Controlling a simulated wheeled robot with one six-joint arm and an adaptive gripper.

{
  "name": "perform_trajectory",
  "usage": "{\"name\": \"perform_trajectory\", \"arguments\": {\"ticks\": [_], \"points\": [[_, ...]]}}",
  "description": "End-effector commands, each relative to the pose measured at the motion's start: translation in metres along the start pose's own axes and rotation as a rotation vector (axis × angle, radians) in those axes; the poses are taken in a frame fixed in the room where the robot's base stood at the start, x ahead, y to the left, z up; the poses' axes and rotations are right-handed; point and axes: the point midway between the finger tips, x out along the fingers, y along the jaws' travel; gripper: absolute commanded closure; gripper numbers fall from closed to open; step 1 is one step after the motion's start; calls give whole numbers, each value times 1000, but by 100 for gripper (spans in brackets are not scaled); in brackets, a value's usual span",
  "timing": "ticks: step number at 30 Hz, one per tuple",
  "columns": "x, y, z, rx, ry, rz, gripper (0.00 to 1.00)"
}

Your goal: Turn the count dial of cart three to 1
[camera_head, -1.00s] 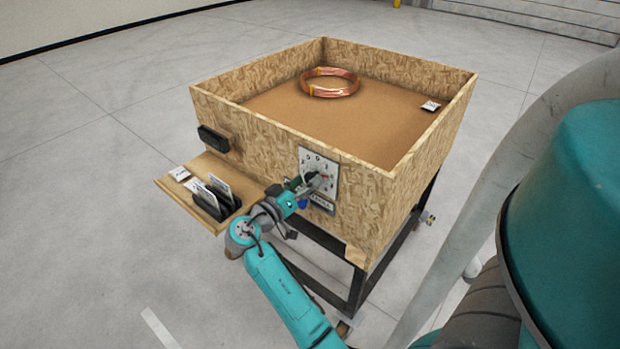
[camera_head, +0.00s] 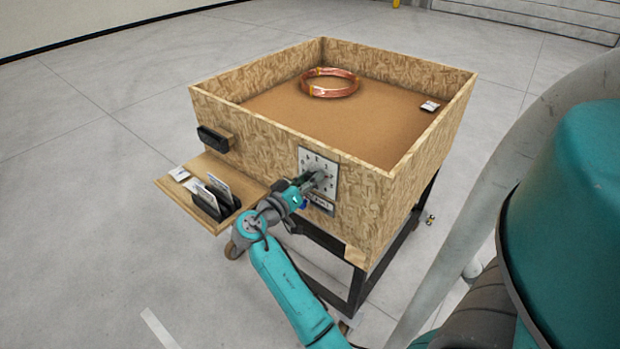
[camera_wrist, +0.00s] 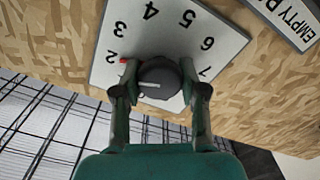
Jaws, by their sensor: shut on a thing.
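The count dial is a white plate (camera_head: 331,162) with black numbers on the cart's front wall. In the wrist view the plate (camera_wrist: 222,35) shows 2 to 7; the lower part is hidden by my gripper. Its round dark knob (camera_wrist: 160,75) carries a pale line, and a small red mark shows by the left fingertip, near the 2. My gripper (camera_wrist: 158,80) has a finger on either side of the knob and is shut on it. In the head view my gripper (camera_head: 314,181) covers the knob.
The wooden cart (camera_head: 400,205) holds a copper coil (camera_head: 330,84) and a small white card (camera_head: 430,106). A side shelf (camera_head: 175,198) with a black card holder (camera_head: 212,203) is left of my arm. A label (camera_wrist: 290,20) reading "EMPTY" is beside the dial.

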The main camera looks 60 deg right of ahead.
Motion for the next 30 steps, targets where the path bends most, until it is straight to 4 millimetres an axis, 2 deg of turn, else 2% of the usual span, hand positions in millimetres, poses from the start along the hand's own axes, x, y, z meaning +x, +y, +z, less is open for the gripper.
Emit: {"name": "perform_trajectory", "arguments": {"ticks": [8, 21, 30], "points": [[0, -1, 0, -105, 0, -1, 93], [0, -2, 0, -429, 0, -1, 93], [0, -2, 1, -576, 0, -1, 93]]}}
